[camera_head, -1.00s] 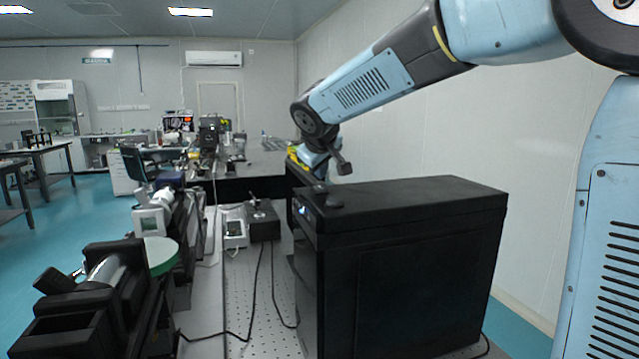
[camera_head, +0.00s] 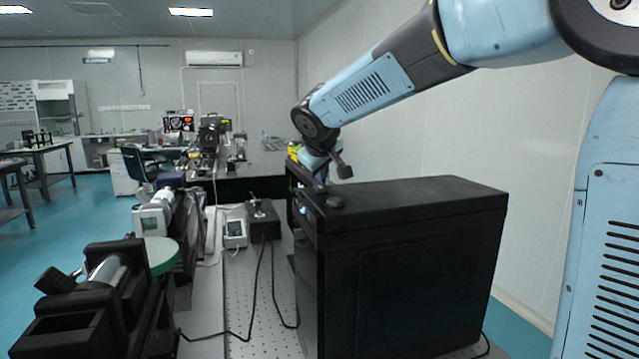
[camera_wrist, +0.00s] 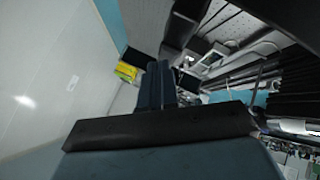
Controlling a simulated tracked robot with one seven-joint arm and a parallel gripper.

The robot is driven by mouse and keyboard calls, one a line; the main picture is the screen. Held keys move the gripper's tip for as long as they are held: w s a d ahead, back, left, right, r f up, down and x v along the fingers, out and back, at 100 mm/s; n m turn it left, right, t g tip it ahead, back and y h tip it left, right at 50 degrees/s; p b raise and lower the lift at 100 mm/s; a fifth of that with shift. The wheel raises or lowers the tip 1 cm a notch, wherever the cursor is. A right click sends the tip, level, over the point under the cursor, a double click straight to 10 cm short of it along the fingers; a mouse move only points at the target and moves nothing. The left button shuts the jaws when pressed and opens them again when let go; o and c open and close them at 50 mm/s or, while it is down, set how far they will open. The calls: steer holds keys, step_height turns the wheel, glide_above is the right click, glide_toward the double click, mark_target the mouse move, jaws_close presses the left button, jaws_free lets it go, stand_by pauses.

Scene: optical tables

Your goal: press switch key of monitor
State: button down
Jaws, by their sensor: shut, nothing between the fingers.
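I cannot tell for certain which thing is the monitor, and I cannot make out a switch key. A large black box (camera_head: 430,255) stands at the right of the bench, with a small bluish lit spot near its top left edge. A small white device with a screen (camera_head: 235,230) stands on the bench left of it. My gripper (camera_head: 319,186) is at the box's far left top edge, small and dark against it; whether it touches is unclear. In the wrist view my gripper's dark blue fingers (camera_wrist: 157,84) are together, with nothing seen between them.
A black block (camera_head: 263,222) with cables stands beside the white device. Black optical mounts (camera_head: 100,285) line the left side. A yellow object (camera_wrist: 126,71) lies beyond the fingers. The white wall is close on the right.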

steer(key=shift+r, duration=0.55)
stand_by(0.4)
steer(key=shift+r, duration=2.9)
